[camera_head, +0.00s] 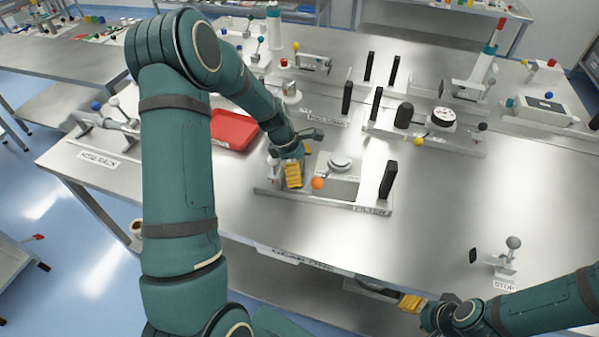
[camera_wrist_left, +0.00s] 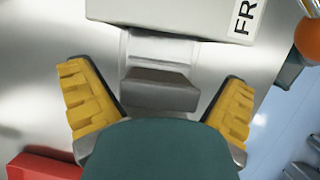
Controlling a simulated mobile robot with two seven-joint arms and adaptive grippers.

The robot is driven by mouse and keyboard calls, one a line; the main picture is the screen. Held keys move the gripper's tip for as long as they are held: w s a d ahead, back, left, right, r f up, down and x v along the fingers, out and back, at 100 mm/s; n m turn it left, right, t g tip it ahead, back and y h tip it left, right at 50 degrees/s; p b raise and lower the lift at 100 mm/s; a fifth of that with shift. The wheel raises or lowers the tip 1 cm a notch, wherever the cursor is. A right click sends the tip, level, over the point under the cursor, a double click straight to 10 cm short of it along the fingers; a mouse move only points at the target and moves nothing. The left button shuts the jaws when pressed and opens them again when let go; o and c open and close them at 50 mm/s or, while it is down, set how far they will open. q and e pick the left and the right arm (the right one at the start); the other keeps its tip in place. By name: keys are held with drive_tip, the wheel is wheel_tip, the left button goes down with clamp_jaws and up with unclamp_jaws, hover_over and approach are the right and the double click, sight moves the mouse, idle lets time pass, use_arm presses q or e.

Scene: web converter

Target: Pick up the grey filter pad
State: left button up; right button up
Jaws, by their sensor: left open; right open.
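A dark grey block, which looks like the grey filter pad (camera_wrist_left: 160,90), lies between the spread fingers of my left gripper in the left wrist view, with a gap on each side. It sits against a pale block (camera_wrist_left: 185,15) whose label is partly cut off. My left gripper (camera_wrist_left: 155,82) is open with yellow finger pads. In the head view my left gripper (camera_head: 293,174) points down at the left end of the filter station (camera_head: 340,188), and the pad is hidden there. My right gripper (camera_head: 412,303) is open and empty near the table's front edge.
An orange ball knob (camera_head: 318,183) is close to the right of my left gripper, beside a round metal piece (camera_head: 340,161). A black upright handle (camera_head: 388,180) stands at the station's right end. A red tray (camera_head: 233,130) lies behind left.

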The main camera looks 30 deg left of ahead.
use_arm(q)
drive_tip(key=c, duration=1)
drive_tip(key=shift+r, duration=0.1)
